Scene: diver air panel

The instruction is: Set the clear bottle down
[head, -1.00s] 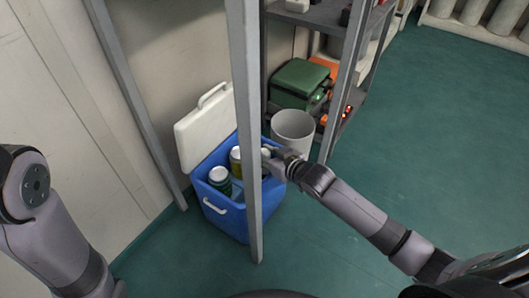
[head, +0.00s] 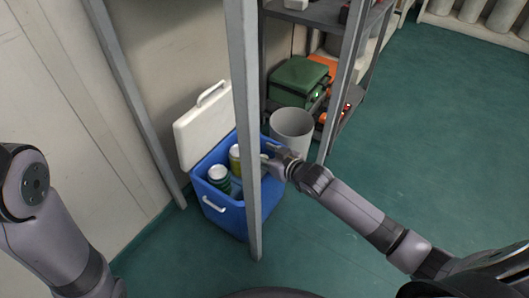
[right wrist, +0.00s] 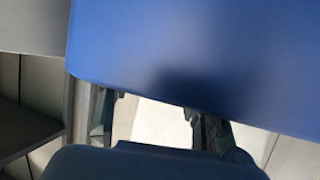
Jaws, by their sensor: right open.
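I cannot make out a clear bottle in either view. A blue cooler (head: 223,220) stands open on the floor in the head view, with a green can (head: 219,177) and a yellowish can (head: 236,158) inside. My right gripper (head: 268,161) is at the cooler's right side, partly hidden behind a grey post. In the right wrist view its dark fingers (right wrist: 158,118) are apart, with a large blue surface just beyond them, and I see nothing held between them. My left arm shows at the left edge, but its gripper is out of view.
The grey post (head: 245,120) rises in front of the cooler. The white lid (head: 205,125) leans open against the wall. A grey bin (head: 292,128) stands behind my right gripper, near a shelf with a green case (head: 299,82). The green floor at right is clear.

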